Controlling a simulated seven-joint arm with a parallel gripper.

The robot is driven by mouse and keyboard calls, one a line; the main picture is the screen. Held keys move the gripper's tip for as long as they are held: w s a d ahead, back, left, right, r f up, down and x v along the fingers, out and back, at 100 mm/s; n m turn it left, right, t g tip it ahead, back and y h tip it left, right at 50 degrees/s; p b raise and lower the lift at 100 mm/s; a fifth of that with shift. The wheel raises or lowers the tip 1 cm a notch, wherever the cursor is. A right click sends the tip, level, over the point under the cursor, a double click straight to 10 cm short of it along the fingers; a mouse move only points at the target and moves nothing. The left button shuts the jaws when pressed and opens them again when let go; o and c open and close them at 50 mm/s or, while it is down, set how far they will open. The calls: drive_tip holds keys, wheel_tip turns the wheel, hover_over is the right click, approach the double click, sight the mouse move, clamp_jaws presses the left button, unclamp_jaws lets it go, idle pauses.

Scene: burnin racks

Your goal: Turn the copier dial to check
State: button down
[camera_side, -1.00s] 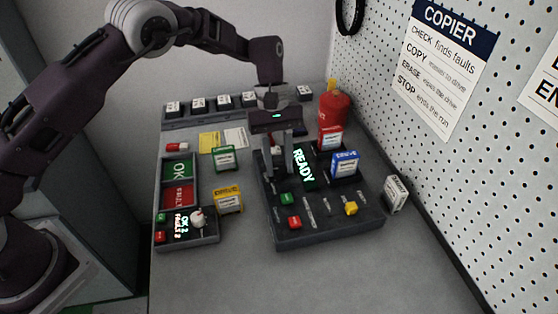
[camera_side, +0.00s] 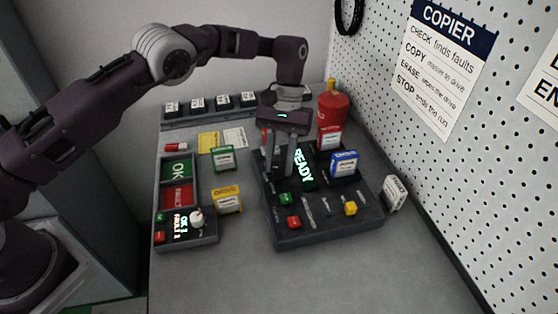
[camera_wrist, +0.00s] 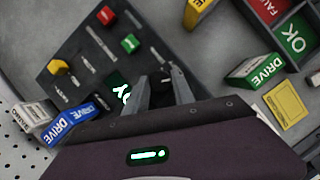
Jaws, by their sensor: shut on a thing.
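The copier (camera_side: 318,237) is a dark panel in the middle of the bench, with a green READY screen (camera_side: 304,166). It has a green button (camera_side: 287,198), a red button (camera_side: 293,222), a yellow one (camera_side: 350,208) and several metal strips. My gripper (camera_side: 281,174) points down onto the copier's left side, just left of the screen. In the wrist view its fingers (camera_wrist: 160,78) stand with a gap between them beside the screen (camera_wrist: 121,92). It is shut on the copier dial, which is mostly hidden by the fingers; its setting cannot be read.
A blue drive (camera_side: 344,163) stands on the copier's right side. A red extinguisher (camera_side: 333,106) is behind it. Green (camera_side: 222,158) and yellow (camera_side: 228,200) drives stand to the left, by a tester box with a white knob (camera_side: 197,217). The front bench is clear.

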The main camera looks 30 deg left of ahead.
drive_tip(key=shift+d+m+y, duration=0.1)
drive_tip(key=shift+m+y, duration=0.5)
drive_tip(key=shift+m, duration=0.9)
drive_tip(key=c, duration=1.1)
unclamp_jaws()
